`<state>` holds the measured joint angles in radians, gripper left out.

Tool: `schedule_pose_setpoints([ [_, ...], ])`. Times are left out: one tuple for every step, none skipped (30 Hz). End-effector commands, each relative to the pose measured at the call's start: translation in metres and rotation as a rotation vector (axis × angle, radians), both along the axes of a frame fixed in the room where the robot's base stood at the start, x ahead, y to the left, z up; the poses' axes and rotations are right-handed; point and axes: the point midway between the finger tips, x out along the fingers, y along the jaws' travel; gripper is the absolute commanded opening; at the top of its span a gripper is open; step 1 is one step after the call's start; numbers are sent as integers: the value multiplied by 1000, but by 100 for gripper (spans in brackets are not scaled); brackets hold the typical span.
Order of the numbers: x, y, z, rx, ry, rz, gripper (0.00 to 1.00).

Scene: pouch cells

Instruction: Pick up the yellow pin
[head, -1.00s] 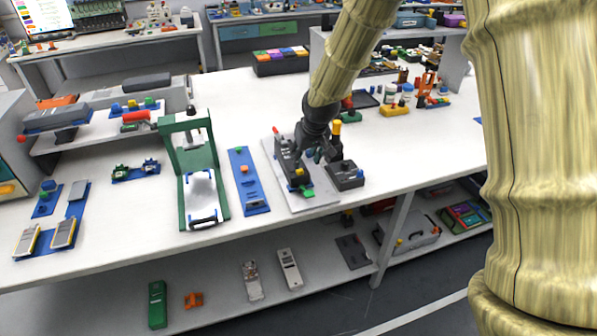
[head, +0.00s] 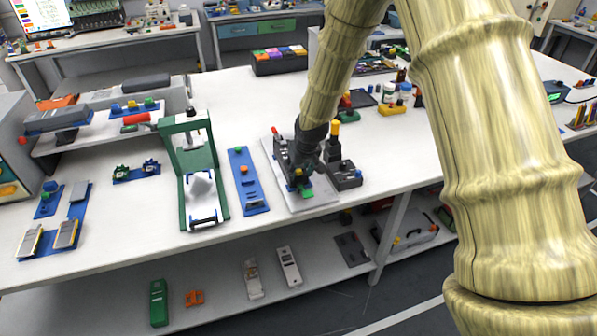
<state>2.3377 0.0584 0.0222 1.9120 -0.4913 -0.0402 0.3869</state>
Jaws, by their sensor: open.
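A small yellow piece, which looks like the yellow pin (head: 298,172), shows low on the front of a dark fixture (head: 281,152). The fixture stands on a light grey plate (head: 316,202) on the white bench. My gripper (head: 303,167) is dark and points down at the fixture, right at the yellow piece. It is open. The fingers are small and dark against the fixture, so I cannot tell whether they touch the pin. Part of the fixture is hidden behind my gripper and wrist.
A blue strip (head: 250,190) and a green press frame (head: 182,190) stand to the left. The bench front between them is clear.

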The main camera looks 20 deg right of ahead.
Motion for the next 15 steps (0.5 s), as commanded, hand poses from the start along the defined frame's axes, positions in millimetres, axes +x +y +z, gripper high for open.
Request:
schedule_pose_setpoints([
  [1,0,-1,0,-1,1,45],
  [1,0,-1,0,-1,1,45],
  [1,1,-1,1,-1,1,45],
  [1,1,-1,1,-1,1,45],
  [1,1,-1,1,-2,1,45],
  [1,1,-1,1,-1,1,45],
  [1,1,-1,1,-2,1,45],
  [1,1,-1,1,-2,1,44],
  [1,1,-1,1,-2,1,38],
  [1,1,-1,1,-2,1,37],
  [1,1,-1,1,-2,1,35],
  [1,1,-1,1,-2,1,33],
  [1,1,-1,0,-2,2,32],
  [1,1,-1,0,-2,2,31],
  [1,2,-1,1,-2,3,30],
])
